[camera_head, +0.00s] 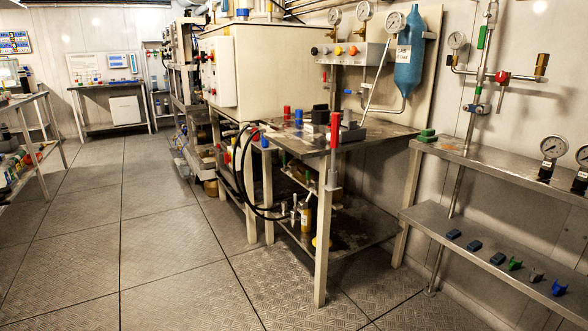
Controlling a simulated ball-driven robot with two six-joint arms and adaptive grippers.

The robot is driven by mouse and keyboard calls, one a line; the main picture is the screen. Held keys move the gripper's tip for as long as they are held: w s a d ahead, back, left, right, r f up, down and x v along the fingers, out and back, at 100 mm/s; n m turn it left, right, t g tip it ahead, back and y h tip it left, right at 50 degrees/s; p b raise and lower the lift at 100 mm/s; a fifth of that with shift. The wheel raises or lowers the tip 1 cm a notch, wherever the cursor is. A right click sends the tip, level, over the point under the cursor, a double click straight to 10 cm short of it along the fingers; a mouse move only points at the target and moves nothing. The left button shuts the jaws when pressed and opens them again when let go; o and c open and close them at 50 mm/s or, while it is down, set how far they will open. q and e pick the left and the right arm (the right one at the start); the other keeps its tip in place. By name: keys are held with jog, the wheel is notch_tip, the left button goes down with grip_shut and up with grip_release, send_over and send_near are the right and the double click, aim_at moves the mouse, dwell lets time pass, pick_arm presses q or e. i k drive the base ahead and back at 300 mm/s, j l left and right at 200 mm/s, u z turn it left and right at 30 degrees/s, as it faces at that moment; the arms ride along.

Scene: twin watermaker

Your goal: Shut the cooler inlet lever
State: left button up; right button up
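None of the handles carries a readable label, so I cannot tell for certain which is the cooler inlet lever. An upright red-handled lever (335,130) stands at the front corner of the middle steel table. Whether any valve is open or shut is too small to tell. Neither of my grippers is in view.
The middle steel table (385,131) carries small parts, with black hoses (240,185) looping beside it. A blue cylinder (408,65) hangs behind. A right shelf (480,235) holds small blue, green and grey pieces. A left bench (22,102) edges the clear plate floor (150,230).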

aim_at(284, 169)
jog(key=i+j, duration=0.5)
jog(key=i+j+z, duration=0.15)
jog(key=i+j, duration=0.35)
jog(key=j, duration=0.15)
jog(key=i+j, duration=0.45)
jog(key=j, duration=0.15)
